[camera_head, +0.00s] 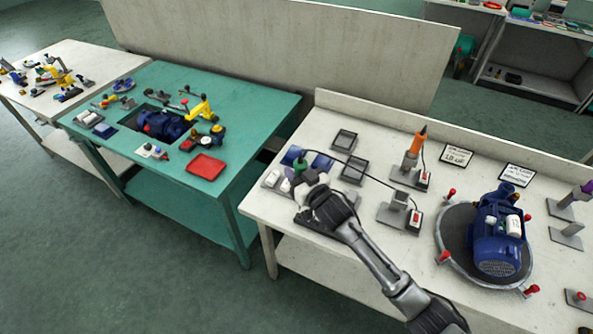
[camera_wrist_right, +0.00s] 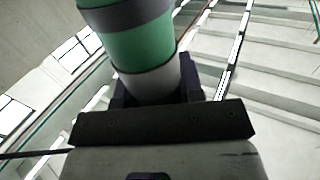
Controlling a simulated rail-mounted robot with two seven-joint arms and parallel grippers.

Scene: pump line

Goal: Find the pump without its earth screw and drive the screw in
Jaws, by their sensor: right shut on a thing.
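My right gripper (camera_head: 308,182) is shut on a green corded screwdriver (camera_head: 300,163) above the left end of the white bench. In the right wrist view the green and grey body of the screwdriver (camera_wrist_right: 147,47) stands between the jaws; its tip is hidden. A blue pump (camera_head: 497,240) sits on a round grey turntable (camera_head: 455,262) at the right, well away from this gripper. Another blue pump (camera_head: 162,124) lies on the green table. Whether either has its earth screw is too small to tell. My left gripper is not in view.
An orange screwdriver (camera_head: 417,143) stands in a holder; an empty holder (camera_head: 394,213) is nearer the front. Small trays (camera_head: 343,139) lie beside my gripper. Red knobs (camera_head: 443,256) ring the turntable. A black cord (camera_head: 372,178) crosses the bench. Two label cards (camera_head: 457,155) lie behind.

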